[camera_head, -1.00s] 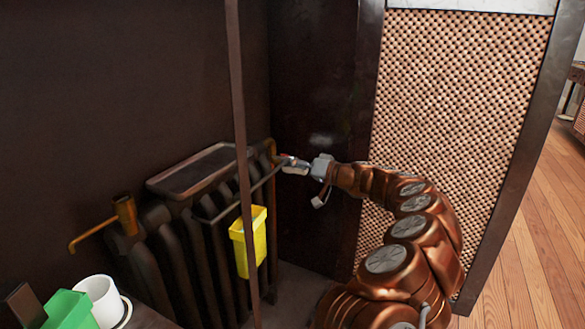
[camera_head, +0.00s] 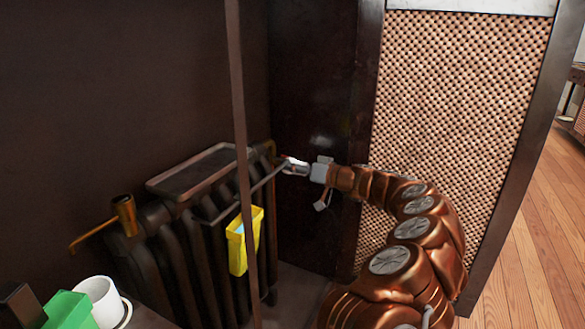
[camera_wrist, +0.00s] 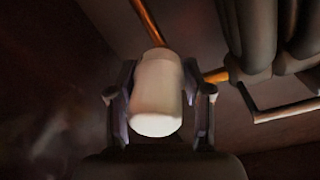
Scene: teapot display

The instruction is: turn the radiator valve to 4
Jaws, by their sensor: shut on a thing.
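The radiator valve is a white rounded knob (camera_wrist: 157,95) in the wrist view, at the end of a copper pipe. My gripper (camera_wrist: 159,108) has a finger on each side of the knob and is shut on it. In the head view my gripper (camera_head: 285,165) is at the right end of the dark ribbed radiator (camera_head: 185,240), where the knob is small and mostly hidden by the fingers. No numbers on the knob can be read in either view.
A yellow bin (camera_head: 238,252) hangs on a rail at the radiator's front. A thin dark post (camera_head: 241,110) stands before it. A dark tray (camera_head: 190,170) lies on top. A woven panel (camera_head: 455,110) stands right of the radiator. A white cup (camera_head: 97,298) and green box (camera_head: 68,310) are lower left.

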